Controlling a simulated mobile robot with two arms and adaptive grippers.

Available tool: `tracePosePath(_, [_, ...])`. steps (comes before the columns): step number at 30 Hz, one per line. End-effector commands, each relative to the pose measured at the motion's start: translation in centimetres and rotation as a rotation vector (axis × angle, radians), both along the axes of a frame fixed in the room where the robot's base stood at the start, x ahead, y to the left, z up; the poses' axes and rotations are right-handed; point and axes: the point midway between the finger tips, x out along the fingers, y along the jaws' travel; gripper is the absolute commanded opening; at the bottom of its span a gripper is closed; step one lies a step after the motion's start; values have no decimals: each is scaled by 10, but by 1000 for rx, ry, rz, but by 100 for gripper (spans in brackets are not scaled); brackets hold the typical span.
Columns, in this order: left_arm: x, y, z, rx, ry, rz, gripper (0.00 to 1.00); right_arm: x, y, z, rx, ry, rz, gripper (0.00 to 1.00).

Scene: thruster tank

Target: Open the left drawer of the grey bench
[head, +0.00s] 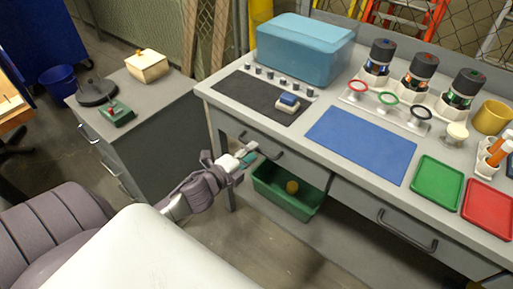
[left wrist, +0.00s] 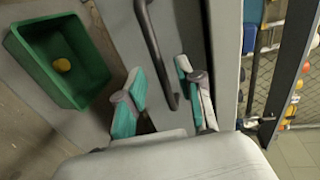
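The grey bench (head: 207,94) fills the right of the head view. Its left drawer (head: 308,170) looks shut, and its dark bar handle (head: 270,153) runs across the front. My left gripper (head: 246,153) is at the left end of that handle. In the left wrist view the handle (left wrist: 155,45) reaches down between the two teal-padded fingers (left wrist: 163,88). The fingers are spread, with visible space on both sides of the bar; I see no firm contact. My right gripper does not show.
A green bin (head: 262,187) with a yellow item (head: 292,187) stands below the drawer. The right drawer's handle (head: 405,232) is farther right. A grey cabinet (head: 160,125) stands to the left. The bench top holds a blue box (head: 303,48), mats and trays.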

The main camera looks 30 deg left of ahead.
Motion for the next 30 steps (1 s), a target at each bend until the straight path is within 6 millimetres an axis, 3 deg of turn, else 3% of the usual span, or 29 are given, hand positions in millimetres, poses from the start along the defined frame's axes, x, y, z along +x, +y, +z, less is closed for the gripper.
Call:
tracePosePath(6, [26,-2,-5,-2,-1,0,36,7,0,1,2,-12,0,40])
tracePosePath(17, [31,-3,-7,-2,1,-1,36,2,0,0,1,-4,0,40])
tracePosePath(24, [31,-3,-6,-2,1,0,0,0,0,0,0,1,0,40])
tracePosePath(30, [31,-3,-7,-2,1,0,0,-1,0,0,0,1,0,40])
